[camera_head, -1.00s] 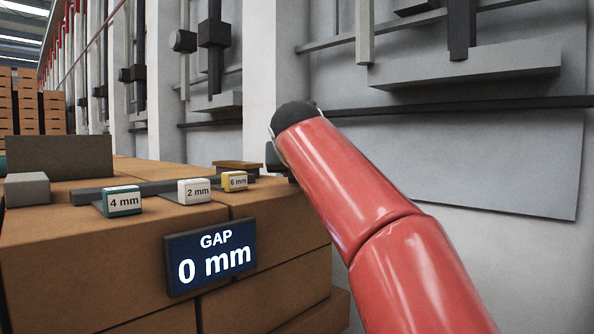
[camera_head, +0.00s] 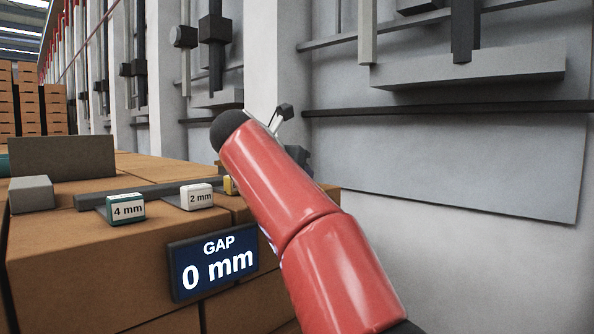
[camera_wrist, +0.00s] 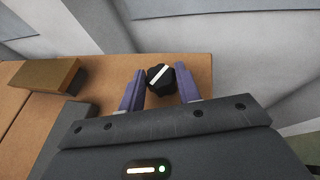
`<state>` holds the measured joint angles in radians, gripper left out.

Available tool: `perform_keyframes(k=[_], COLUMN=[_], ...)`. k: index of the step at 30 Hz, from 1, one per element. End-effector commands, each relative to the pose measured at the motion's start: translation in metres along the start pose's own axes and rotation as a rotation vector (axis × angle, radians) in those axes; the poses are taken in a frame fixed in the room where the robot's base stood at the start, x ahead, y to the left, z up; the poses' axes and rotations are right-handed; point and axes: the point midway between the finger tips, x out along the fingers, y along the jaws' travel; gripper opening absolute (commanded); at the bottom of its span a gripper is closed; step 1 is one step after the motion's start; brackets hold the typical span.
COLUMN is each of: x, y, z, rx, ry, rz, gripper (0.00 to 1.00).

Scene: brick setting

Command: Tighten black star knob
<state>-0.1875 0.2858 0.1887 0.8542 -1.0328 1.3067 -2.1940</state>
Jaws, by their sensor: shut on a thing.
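In the wrist view, the black knob (camera_wrist: 161,77) with a white stripe across its top sits between the two purple fingers of my gripper (camera_wrist: 160,86). The fingers are shut on it, one on each side. The knob stands near the far edge of the brown brick surface. In the head view my red arm hides the knob and most of the gripper. A display (camera_head: 214,262) on the brick front reads "GAP 0 mm".
Blocks marked 4 mm (camera_head: 126,209) and 2 mm (camera_head: 197,197) stand on the bricks (camera_head: 70,250); a yellow block (camera_head: 230,186) is mostly covered by my arm. A grey block (camera_head: 31,194) and a dark upright plate (camera_head: 62,157) stand at left. A grey panelled wall (camera_head: 450,150) rises at right.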

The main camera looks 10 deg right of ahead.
Motion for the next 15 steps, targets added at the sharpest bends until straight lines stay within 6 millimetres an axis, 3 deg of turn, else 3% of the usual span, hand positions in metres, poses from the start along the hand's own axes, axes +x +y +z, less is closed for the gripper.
perform_keyframes(k=[15], x=[0.0002], y=[0.0037], z=[0.0], rx=[0.077], ry=[-0.001], rz=[-0.185], gripper=[0.11])
